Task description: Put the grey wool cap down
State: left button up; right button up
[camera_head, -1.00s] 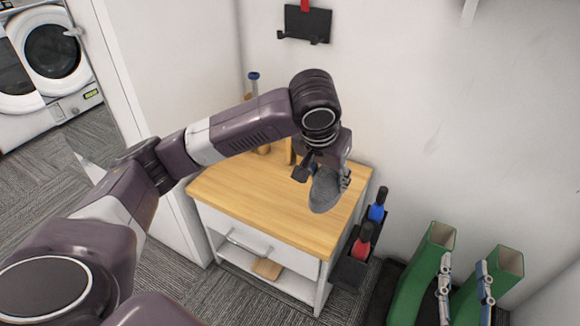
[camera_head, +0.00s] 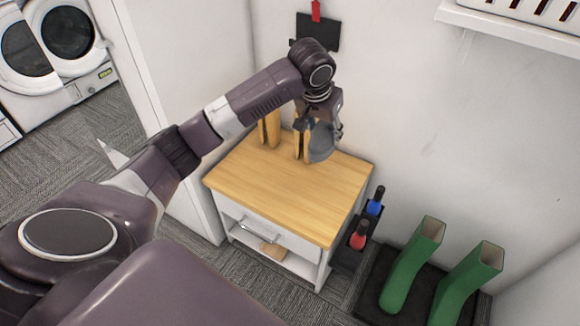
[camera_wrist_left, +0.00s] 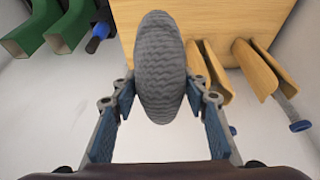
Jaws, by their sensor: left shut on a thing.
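The grey wool cap (camera_head: 321,143) hangs from my left gripper (camera_head: 321,118) above the back part of the wooden-topped cabinet (camera_head: 290,195) in the head view. In the left wrist view the cap (camera_wrist_left: 160,68) is a ribbed grey oval between the two fingers of my left gripper (camera_wrist_left: 160,95). The gripper is shut on it. The cap looks clear of the wooden top, though the exact gap is hard to tell. My right gripper does not show in either current view.
Wooden upright pieces (camera_head: 270,128) stand at the back of the cabinet top. Its front and middle are clear. A holder with a red-handled (camera_head: 359,236) and a blue-handled item (camera_head: 375,202) hangs on the right side. Green boots (camera_head: 411,268) stand on a dark tray at right.

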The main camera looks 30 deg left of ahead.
pick_arm(q)
jog(key=shift+a, duration=0.15)
jog(key=shift+f, duration=0.4)
jog(key=b, duration=0.3)
send_over(317, 192)
notch_tip(317, 192, down, 14)
jog(key=f, duration=0.1)
jog(key=shift+s+f+b, duration=0.1)
jog(key=shift+f+b, duration=0.55)
jog(key=shift+f, duration=1.4)
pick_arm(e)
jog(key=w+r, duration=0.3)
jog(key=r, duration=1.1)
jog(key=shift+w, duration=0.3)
pick_arm(q)
jog(key=shift+f, duration=0.15)
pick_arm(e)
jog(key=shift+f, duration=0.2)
pick_arm(q)
jog(key=o, duration=1.1)
jog(key=shift+o, duration=0.3)
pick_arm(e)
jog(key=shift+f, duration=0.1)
